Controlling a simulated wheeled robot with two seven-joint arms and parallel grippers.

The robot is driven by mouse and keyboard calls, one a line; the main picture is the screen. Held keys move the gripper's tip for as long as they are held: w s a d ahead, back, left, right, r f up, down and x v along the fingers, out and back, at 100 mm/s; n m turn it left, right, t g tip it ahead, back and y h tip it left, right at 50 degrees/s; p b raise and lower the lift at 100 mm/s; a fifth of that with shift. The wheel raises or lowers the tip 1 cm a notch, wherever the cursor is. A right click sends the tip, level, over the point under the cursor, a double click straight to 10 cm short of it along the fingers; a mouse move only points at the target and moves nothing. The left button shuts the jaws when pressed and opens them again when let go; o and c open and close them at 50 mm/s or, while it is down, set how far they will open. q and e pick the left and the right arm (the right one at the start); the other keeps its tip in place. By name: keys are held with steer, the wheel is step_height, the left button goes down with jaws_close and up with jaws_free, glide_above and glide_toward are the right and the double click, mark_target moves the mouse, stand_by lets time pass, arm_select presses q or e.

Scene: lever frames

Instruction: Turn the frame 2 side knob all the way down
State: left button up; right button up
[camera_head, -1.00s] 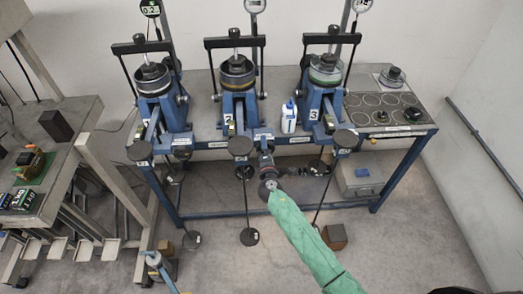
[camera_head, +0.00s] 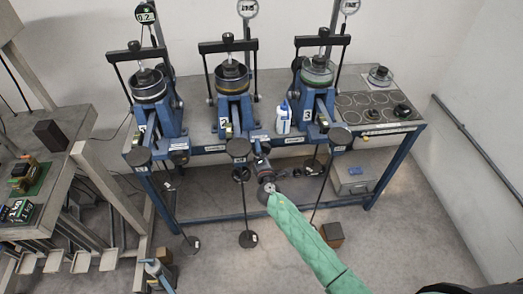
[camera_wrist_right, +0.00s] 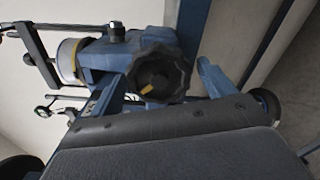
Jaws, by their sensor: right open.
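Frame 2 (camera_head: 224,109) is the middle blue lever frame on the bench, with a number 2 label on its front. Its side knob (camera_wrist_right: 158,74) fills the middle of the right wrist view, black and lobed with a yellow mark toward its lower left. My right gripper (camera_wrist_right: 161,84) is open, with one blue finger on each side of the knob. I cannot tell whether either finger touches it. In the head view my right gripper (camera_head: 261,156) is at the bench's front edge, right of frame 2's front, and the knob is not clear there.
Frame 1 (camera_head: 155,113) and frame 3 (camera_head: 314,100) flank frame 2. A white bottle (camera_head: 283,120) stands on the bench between frames 2 and 3. Long levers with round black weights hang in front. A second table (camera_head: 80,133) stands at the left.

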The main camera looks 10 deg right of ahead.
steer(key=shift+s+d+b, duration=0.15)
steer(key=shift+s+b, duration=0.2)
steer(key=shift+s, duration=2.1)
